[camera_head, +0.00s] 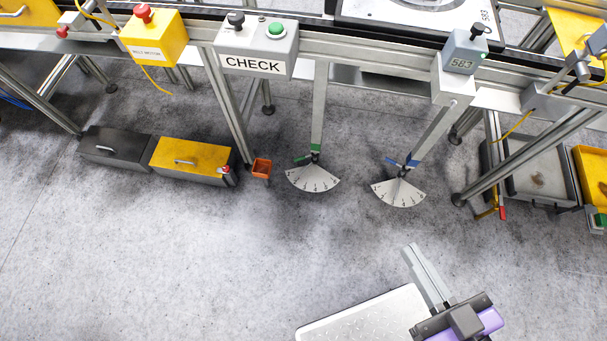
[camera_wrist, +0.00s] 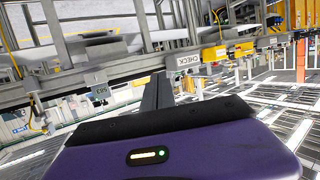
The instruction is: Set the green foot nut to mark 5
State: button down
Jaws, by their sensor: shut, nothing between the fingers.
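The green foot nut (camera_head: 314,150) is on the left of two conveyor legs, low down near the floor. A white fan-shaped dial (camera_head: 313,178) with several marks spreads below it. A green handle sticks out to the left of the nut; the numbers and the exact mark are too small to read. My gripper (camera_head: 412,247) is at the lower right of the head view, well apart from the nut, with its fingers shut and empty. The shut fingers also show in the wrist view (camera_wrist: 158,90), where the nut cannot be made out.
A blue foot nut (camera_head: 404,164) with its own dial (camera_head: 398,193) stands to the right. An orange cup (camera_head: 261,168) and a yellow-lidded box (camera_head: 192,155) are to the left. The CHECK box (camera_head: 255,55) hangs above. The floor in front is clear.

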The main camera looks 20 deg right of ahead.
aim_at(304, 171)
jog(key=i+j+z, duration=0.1)
jog(key=i+j, duration=0.35)
jog(key=j, duration=0.15)
jog(key=i+j+z, duration=0.15)
jog(key=i+j, duration=0.25)
jog(key=j, duration=0.25)
jog(key=i+j+z, duration=0.15)
jog(key=j, duration=0.2)
jog(key=i+j, duration=0.2)
jog(key=j, duration=0.15)
jog(key=z, duration=0.05)
